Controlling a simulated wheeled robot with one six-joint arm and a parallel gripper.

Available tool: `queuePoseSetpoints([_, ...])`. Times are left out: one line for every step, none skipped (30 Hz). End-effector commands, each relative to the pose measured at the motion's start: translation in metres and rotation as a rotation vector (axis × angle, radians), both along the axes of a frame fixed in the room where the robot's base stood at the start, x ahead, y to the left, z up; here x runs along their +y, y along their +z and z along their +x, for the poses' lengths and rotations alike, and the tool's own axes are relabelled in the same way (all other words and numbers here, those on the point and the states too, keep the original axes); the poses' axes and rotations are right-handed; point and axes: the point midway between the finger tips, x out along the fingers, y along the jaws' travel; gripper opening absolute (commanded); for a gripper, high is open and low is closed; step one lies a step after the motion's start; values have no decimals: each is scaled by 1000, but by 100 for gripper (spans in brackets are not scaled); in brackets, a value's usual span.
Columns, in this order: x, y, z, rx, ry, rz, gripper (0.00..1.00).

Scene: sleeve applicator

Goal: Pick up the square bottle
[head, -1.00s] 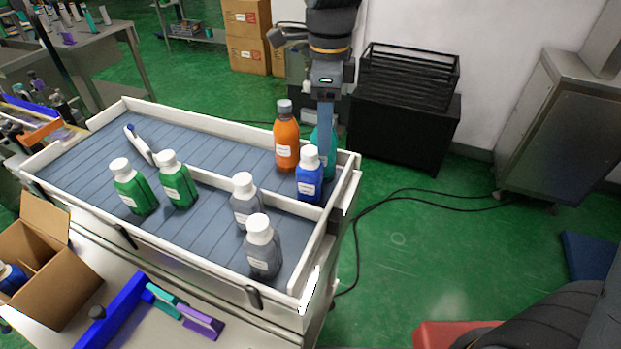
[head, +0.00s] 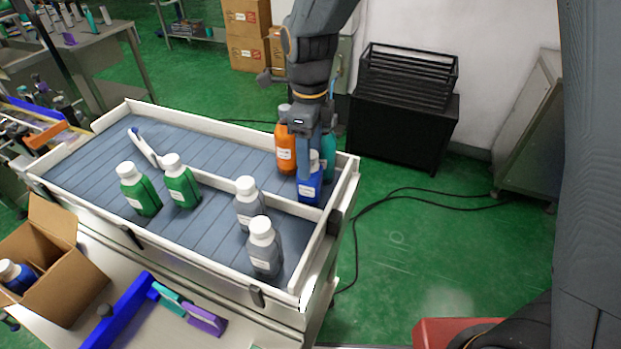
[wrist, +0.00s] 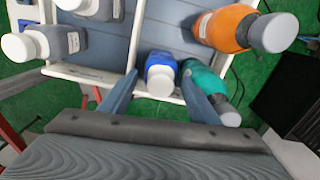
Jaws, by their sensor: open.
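A blue square-sided bottle (head: 308,190) with a white cap stands upright in the right end of the tray, partly covered by my gripper. My gripper (head: 306,172) is open above it. In the wrist view the blue bottle (wrist: 160,66) lies between the two spread fingers (wrist: 160,72), and I see no clear contact. A teal bottle (wrist: 202,82) stands close beside it, behind the right finger in that view. An orange bottle (head: 285,150) stands behind and left of the blue one. Grey bottles (head: 264,249) and green bottles (head: 181,184) stand farther left and nearer the front.
The tray has a raised white rim (head: 200,249) and a white divider (head: 222,184). A white handheld tool (head: 145,146) lies at its left. A cardboard box (head: 62,281) stands front left. The tray's left part is mostly bare.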

Motion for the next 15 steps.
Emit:
queuePoseSetpoints([0,-1,0,0,0,0,56])
queuePoseSetpoints([0,-2,0,-1,0,1,56])
queuePoseSetpoints([0,-2,0,-1,0,1,56])
queuePoseSetpoints([0,-2,0,-1,0,1,56])
queuePoseSetpoints([0,-2,0,-1,0,1,56])
queuePoseSetpoints([0,-2,0,-1,0,1,56])
queuePoseSetpoints([0,-2,0,-1,0,1,56])
queuePoseSetpoints([0,-2,0,-1,0,1,53])
queuePoseSetpoints([0,-2,0,-1,0,1,46])
queuePoseSetpoints([0,-2,0,-1,0,1,41])
queuePoseSetpoints([0,-2,0,-1,0,1,36])
queuePoseSetpoints([0,-2,0,-1,0,1,29])
queuePoseSetpoints([0,-2,0,-1,0,1,24])
queuePoseSetpoints([0,-2,0,-1,0,1,19])
queuePoseSetpoints([0,-2,0,-1,0,1,12])
